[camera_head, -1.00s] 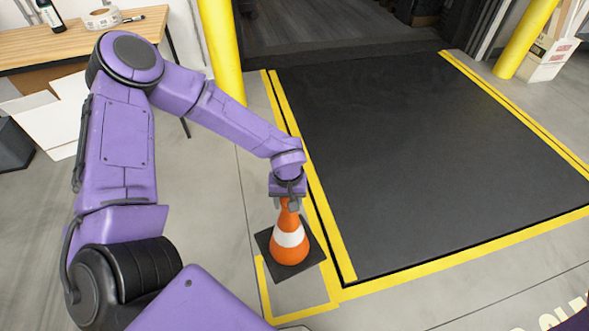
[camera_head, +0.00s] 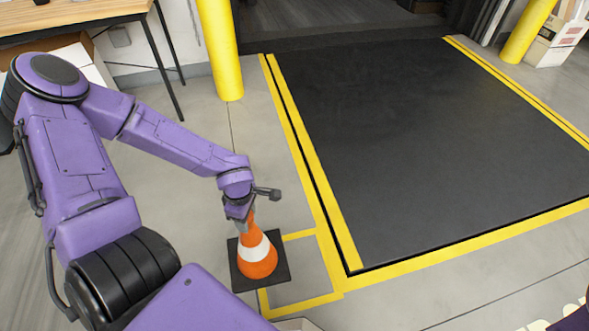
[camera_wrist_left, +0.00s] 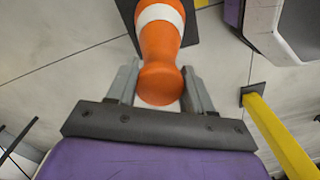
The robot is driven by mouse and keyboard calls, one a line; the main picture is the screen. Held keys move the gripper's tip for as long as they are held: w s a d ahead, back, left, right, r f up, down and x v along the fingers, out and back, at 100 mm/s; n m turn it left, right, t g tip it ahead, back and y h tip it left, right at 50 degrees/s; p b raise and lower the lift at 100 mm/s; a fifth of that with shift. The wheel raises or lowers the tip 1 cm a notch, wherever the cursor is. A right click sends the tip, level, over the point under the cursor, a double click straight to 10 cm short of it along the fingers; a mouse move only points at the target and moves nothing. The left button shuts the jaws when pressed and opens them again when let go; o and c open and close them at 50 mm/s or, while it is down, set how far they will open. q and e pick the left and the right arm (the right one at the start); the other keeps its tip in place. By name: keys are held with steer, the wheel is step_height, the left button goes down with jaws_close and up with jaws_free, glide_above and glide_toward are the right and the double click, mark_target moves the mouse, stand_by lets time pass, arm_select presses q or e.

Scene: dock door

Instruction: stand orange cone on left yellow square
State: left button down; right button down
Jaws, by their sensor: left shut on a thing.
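The orange cone (camera_head: 258,262) has a white band and a square black base, and looks about upright in the head view. My left gripper (camera_head: 244,217) is shut on its top; the wrist view shows the cone (camera_wrist_left: 160,48) between the two fingers of the left gripper (camera_wrist_left: 161,95). The left yellow square (camera_head: 328,262) is a yellow outline on the grey floor beside the black mat. The cone's base overlaps the square's left side in the picture and hides part of its outline. I cannot tell whether the base touches the floor. My right gripper is out of view.
The black dock mat (camera_head: 430,150) with yellow borders lies to the right. A yellow post (camera_head: 221,50) stands behind my left arm, another (camera_head: 528,30) at the far right near cardboard boxes (camera_head: 556,40). A wooden table (camera_head: 70,15) is at the back left.

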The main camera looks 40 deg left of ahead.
arm_select(q)
steer(key=shift+d+f, duration=0.15)
steer(key=shift+f, duration=0.15)
steer(key=w+d+f+b, duration=0.6)
steer(key=d+f+b, duration=0.6)
steer(key=b, duration=0.1)
steer(key=shift+w+f+b, duration=0.15)
steer(key=shift+f+b, duration=0.1)
steer(key=shift+b, duration=0.05)
steer(key=shift+d, duration=0.1)
steer(key=shift+f, duration=0.1)
steer(key=shift+c, duration=2.3)
jaws_free()
